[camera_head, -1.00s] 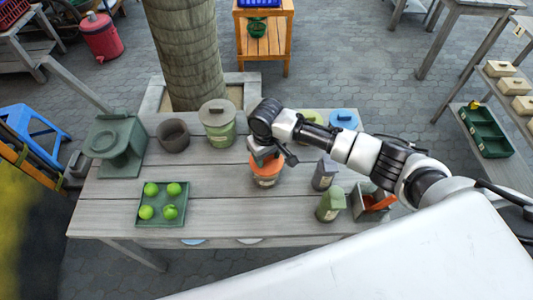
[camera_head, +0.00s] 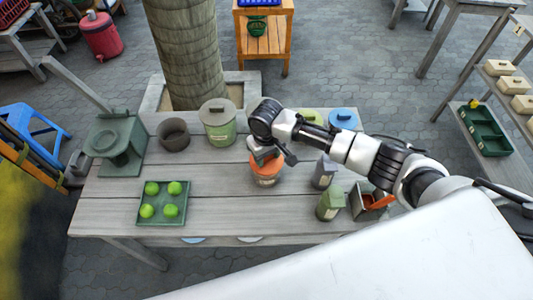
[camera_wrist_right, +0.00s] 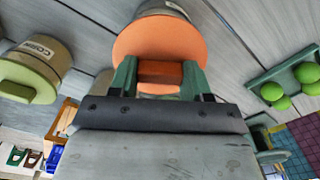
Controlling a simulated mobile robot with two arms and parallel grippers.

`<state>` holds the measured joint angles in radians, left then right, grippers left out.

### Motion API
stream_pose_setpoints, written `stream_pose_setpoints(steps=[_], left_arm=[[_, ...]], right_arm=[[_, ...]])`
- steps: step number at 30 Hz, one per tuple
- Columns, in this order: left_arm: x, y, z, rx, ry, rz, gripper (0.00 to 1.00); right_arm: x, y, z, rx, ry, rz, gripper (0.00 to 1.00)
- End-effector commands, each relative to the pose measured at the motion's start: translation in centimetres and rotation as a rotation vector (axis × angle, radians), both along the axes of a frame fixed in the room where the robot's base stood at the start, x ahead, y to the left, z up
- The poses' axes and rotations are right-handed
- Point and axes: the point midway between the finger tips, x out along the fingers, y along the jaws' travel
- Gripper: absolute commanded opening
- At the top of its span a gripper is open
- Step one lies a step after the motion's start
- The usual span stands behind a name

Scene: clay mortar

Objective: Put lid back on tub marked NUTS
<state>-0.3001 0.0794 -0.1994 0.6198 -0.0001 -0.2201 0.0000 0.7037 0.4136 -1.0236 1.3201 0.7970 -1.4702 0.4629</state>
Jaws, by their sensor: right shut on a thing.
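The orange round lid (camera_head: 266,168) is over the top of a grey tub (camera_head: 267,182) near the middle of the table. In the right wrist view the lid (camera_wrist_right: 160,40) shows large, with its bar handle (camera_wrist_right: 160,72) between the fingers. The tub (camera_wrist_right: 164,8) shows just past it, its label cut off and unreadable. My right gripper (camera_wrist_right: 160,75) is shut on the lid's handle, and its arm hides part of the lid in the head view. I cannot tell whether the lid rests fully on the rim. My left gripper is not in view.
A lidded tub marked CORN (camera_wrist_right: 35,65) stands nearby. A large green-labelled tub (camera_head: 218,125) and a dark bowl (camera_head: 173,134) stand behind. A green tray (camera_head: 162,204) with several green balls lies left. Grey and green containers (camera_head: 331,203) stand right. The front middle of the table is clear.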

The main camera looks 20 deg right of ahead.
Motion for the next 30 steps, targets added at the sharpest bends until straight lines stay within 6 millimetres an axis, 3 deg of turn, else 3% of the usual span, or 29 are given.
stream_pose_setpoints(steps=[30], left_arm=[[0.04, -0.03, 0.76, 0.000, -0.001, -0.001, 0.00]], right_arm=[[-0.02, 0.05, -0.06, 0.000, 0.000, -0.001, 0.26]])
